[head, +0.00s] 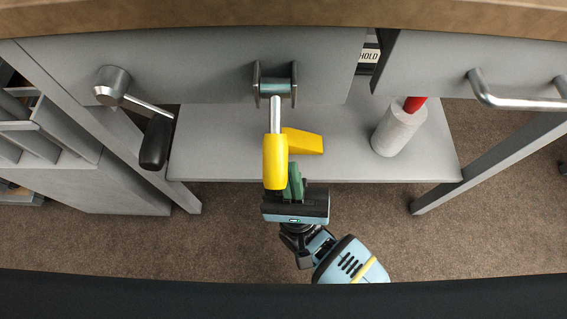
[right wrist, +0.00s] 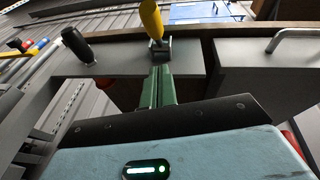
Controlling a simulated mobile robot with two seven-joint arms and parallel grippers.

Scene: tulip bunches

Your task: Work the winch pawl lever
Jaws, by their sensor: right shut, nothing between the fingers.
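The winch pawl lever has a metal rod and a yellow grip (head: 275,162). It hangs from a dark bracket (head: 274,82) on the grey front panel and points toward the bottom of the head view. The yellow grip also shows in the right wrist view (right wrist: 151,18), just beyond my fingertips. My right gripper (head: 294,172) has green fingers, shut and empty. They are close beside the right of the grip's lower end, partly behind it in the head view. I cannot tell whether they touch it. The wrist view also shows the shut fingers (right wrist: 158,80). My left gripper is not in view.
A crank with a black grip (head: 156,142) is on the panel at left. A yellow wedge (head: 303,141) and a grey cylinder with a red top (head: 397,130) are on the lower shelf (head: 225,150). A label reading HOLD (head: 369,56) is partly hidden. A metal bar handle (head: 510,101) is at right.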

